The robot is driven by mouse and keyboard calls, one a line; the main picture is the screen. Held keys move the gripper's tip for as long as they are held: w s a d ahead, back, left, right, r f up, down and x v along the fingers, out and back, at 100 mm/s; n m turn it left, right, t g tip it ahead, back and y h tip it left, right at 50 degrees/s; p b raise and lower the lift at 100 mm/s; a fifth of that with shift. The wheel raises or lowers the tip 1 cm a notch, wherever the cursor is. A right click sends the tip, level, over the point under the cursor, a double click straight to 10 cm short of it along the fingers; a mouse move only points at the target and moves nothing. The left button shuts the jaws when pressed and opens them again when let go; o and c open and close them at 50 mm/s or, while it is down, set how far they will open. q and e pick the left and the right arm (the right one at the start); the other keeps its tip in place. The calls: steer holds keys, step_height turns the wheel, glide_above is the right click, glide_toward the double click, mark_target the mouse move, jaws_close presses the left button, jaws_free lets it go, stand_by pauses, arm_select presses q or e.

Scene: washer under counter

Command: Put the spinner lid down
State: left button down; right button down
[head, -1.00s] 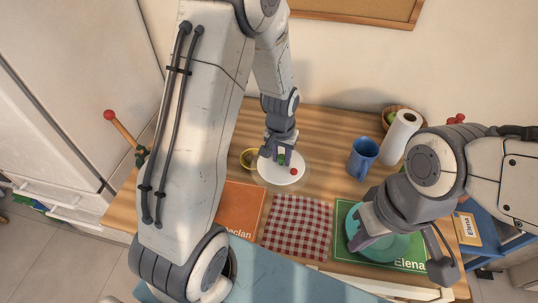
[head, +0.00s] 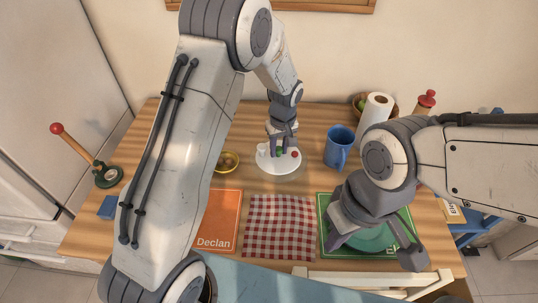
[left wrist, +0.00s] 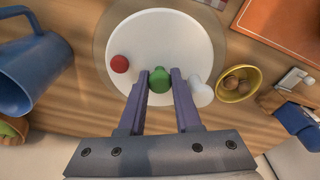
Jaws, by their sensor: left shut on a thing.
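The spinner lid (head: 279,164) is a round white disc with a red knob, a green knob and a short white peg. My left gripper (head: 280,150) is shut on the green knob, with its fingers on either side. In the left wrist view the lid (left wrist: 165,38) fills the upper middle, the green knob (left wrist: 160,80) between the fingers. A faint larger circle surrounds the lid; I cannot tell whether the lid touches what lies below. My right gripper (head: 376,250) has its fingers spread over a teal plate (head: 368,240).
A yellow bowl (head: 228,161) stands left of the lid. A blue mug (head: 338,146) and a paper towel roll (head: 375,122) stand to its right. An orange mat (head: 222,220) and a checked cloth (head: 280,226) lie in front. Bare wood surrounds the lid.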

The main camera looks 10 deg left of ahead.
mark_target(269, 155)
arm_select(q)
steer(key=w+a+f, duration=0.1)
steer(key=a, duration=0.1)
steer(key=w+a+f, duration=0.1)
steer(key=a+f, duration=0.1)
steer(key=shift+w+p, duration=0.35)
steer(key=shift+w, duration=0.05)
step_height(269, 155, down, 4)
steer(key=shift+r+p, duration=0.15)
steer(key=shift+p, duration=0.2)
steer(key=shift+f, duration=0.25)
steer(key=c, duration=0.6)
jaws_free()
